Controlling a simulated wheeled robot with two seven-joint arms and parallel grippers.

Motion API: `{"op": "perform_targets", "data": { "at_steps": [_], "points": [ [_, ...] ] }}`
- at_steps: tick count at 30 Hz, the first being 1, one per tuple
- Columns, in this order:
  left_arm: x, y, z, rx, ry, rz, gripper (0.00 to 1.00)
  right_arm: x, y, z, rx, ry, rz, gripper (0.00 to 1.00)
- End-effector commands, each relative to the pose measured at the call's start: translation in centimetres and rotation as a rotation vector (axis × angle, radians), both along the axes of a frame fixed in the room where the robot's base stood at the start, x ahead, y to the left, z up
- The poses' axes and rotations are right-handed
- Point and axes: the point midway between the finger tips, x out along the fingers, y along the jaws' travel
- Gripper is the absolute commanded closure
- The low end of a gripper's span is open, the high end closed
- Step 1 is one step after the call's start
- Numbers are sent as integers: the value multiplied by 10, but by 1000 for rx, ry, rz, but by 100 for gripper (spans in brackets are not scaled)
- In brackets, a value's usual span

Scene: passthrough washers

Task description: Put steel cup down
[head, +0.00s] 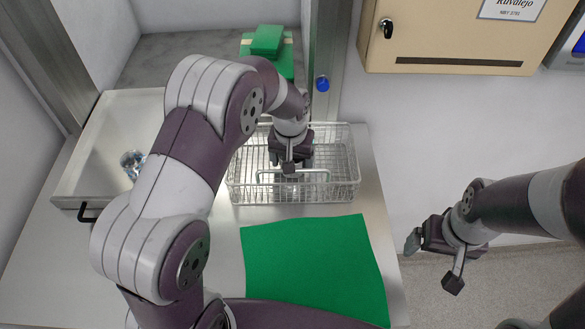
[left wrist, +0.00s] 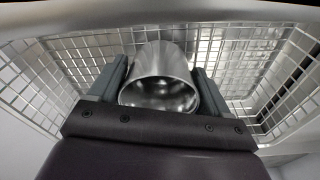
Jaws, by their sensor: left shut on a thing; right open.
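The steel cup (left wrist: 160,78) shows in the left wrist view between the two fingers of my left gripper (left wrist: 160,92). Its open mouth faces the camera. My left gripper is shut on the cup, inside the wire basket (left wrist: 68,78). In the head view my left gripper (head: 290,160) reaches down into the wire basket (head: 343,187), and the arm and gripper hide the cup. I cannot tell whether the cup touches the basket floor. My right gripper (head: 432,255) is open and empty, off the right side of the counter.
A green cloth (head: 315,268) lies in front of the basket. A metal tray (head: 95,165) with a black handle and a shiny item (head: 132,163) stands at left. Green packages (head: 267,42) lie behind. A beige box (head: 455,35) hangs on the wall.

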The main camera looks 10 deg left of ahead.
Motion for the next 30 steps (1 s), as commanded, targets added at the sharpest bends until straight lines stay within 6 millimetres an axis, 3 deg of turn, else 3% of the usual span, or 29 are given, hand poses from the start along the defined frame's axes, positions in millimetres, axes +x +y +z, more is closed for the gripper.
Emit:
{"op": "perform_targets", "data": {
  "at_steps": [2, 11, 12, 14, 23, 26, 30],
  "points": [
    [0, 0, -6, 0, -1, 0, 59, 0, 0, -5, 0, 0, 0, 7],
    [0, 0, -9, 0, 0, 0, 59, 0, 0, -6, 0, 0, 0, 7],
    [0, 0, -8, 0, 0, 0, 16, 0, 0, -6, 0, 0, 0, 7],
    [0, 0, -8, 0, 1, 0, 0, 0, 0, -5, 0, 0, 0, 7],
    [0, 0, -2, 0, 0, 0, 0, 0, 0, -1, 0, 0, 0, 7],
    [-1, 0, 12, 0, 0, 0, 0, 0, 0, 11, 0, 0, 0, 7],
    [-5, 0, 46, 0, 0, 0, 0, 0, 0, 38, 0, 0, 0, 7]
  ]
}}
